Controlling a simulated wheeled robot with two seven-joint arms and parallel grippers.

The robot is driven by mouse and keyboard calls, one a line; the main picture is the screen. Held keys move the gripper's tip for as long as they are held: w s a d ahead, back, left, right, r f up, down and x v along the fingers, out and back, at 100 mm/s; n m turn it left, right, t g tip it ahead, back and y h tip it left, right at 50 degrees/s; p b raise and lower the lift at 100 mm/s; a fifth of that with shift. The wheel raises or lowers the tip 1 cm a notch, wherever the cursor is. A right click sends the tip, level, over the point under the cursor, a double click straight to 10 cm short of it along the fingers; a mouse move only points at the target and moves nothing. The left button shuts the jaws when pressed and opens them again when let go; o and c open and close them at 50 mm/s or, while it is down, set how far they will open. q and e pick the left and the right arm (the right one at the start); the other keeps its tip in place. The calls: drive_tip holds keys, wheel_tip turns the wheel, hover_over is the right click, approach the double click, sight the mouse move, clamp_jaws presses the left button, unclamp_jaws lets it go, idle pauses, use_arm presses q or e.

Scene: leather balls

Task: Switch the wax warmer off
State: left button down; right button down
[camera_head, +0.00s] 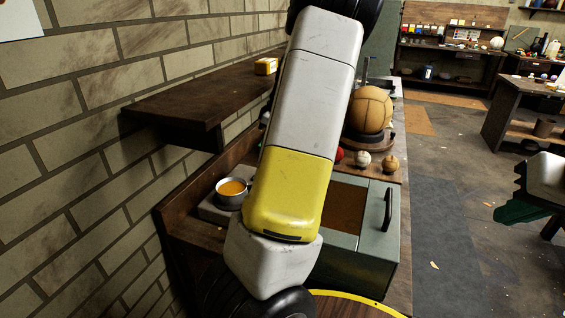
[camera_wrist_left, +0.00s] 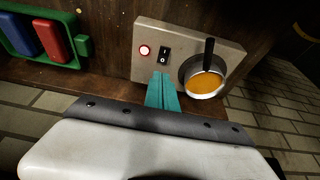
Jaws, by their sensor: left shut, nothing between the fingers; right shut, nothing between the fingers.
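The wax warmer (camera_wrist_left: 216,42) is a metal box with a pot of orange wax (camera_wrist_left: 204,82) and a black-handled stick in it. Its panel has a black rocker switch (camera_wrist_left: 164,54) and a round red light (camera_wrist_left: 145,50) that looks lit. My left gripper (camera_wrist_left: 162,76) is shut and empty, its teal fingertips just below the switch; I cannot tell if they touch. In the head view the warmer's pot (camera_head: 231,189) shows beside my left arm, which hides the left gripper and switch. My right gripper (camera_head: 512,212) is shut and empty at the right edge.
A green tray with blue and red items (camera_wrist_left: 45,38) lies left of the warmer. In the head view, a brown ball (camera_head: 370,109) and smaller balls (camera_head: 390,163) stand on the bench behind a grey-green box (camera_head: 381,240). A wooden shelf (camera_head: 190,97) juts from the brick wall.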

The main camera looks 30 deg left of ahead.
use_arm(q)
drive_tip(key=x, duration=1)
drive_tip(key=shift+s+f, duration=0.1)
drive_tip(key=shift+f, duration=0.15)
drive_tip(key=shift+d, duration=0.1)
drive_tip(key=shift+d+f, duration=0.15)
drive_tip(key=shift+d, duration=0.75)
